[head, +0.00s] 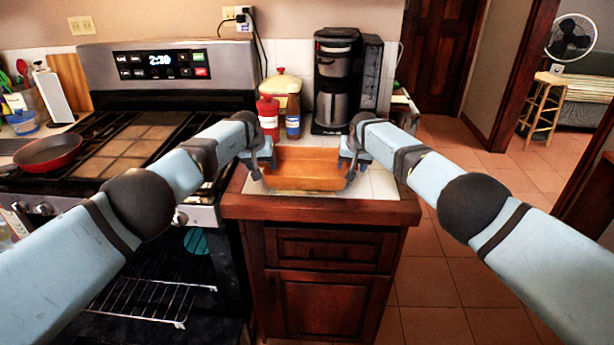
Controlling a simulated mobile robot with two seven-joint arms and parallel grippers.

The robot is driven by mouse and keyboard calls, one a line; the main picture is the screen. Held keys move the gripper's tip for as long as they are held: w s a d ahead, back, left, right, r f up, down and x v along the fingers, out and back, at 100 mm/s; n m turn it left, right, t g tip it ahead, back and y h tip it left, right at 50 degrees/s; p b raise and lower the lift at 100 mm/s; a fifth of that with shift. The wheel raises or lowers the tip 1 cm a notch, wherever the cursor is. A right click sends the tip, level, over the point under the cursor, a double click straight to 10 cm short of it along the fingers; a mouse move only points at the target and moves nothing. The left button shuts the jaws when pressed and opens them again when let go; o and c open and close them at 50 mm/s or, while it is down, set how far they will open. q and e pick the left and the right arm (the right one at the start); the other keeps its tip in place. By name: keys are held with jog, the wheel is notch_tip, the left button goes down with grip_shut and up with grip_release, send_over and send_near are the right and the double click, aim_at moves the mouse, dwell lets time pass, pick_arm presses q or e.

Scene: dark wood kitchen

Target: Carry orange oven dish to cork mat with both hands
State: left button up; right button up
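The orange oven dish (305,172) is at the white-tiled counter top, between my two grippers. My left gripper (261,168) is at the dish's left end, pointing down. My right gripper (350,168) is at its right end, also pointing down. The fingers are small and dark against the dish ends, so I cannot tell whether they are closed on it. I also cannot tell whether the dish rests on the tiles or is slightly raised.
A coffee maker (337,85), a red bottle (268,117) and a dark bottle (293,115) stand behind the dish. The stove (150,140) with a red pan (45,152) is to the left, its oven rack (150,297) showing below. Tiled floor (440,290) is open at right.

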pick_arm(q)
jog(key=shift+w+r, duration=0.1)
jog(key=shift+r, duration=0.45)
jog(key=shift+s+a+r, duration=0.2)
jog(key=shift+s+r, duration=0.2)
jog(key=shift+r, duration=0.05)
jog(key=v, duration=0.9)
jog(key=shift+s+r, duration=0.2)
jog(key=shift+r, duration=0.15)
pick_arm(e)
jog(key=v, duration=1.2)
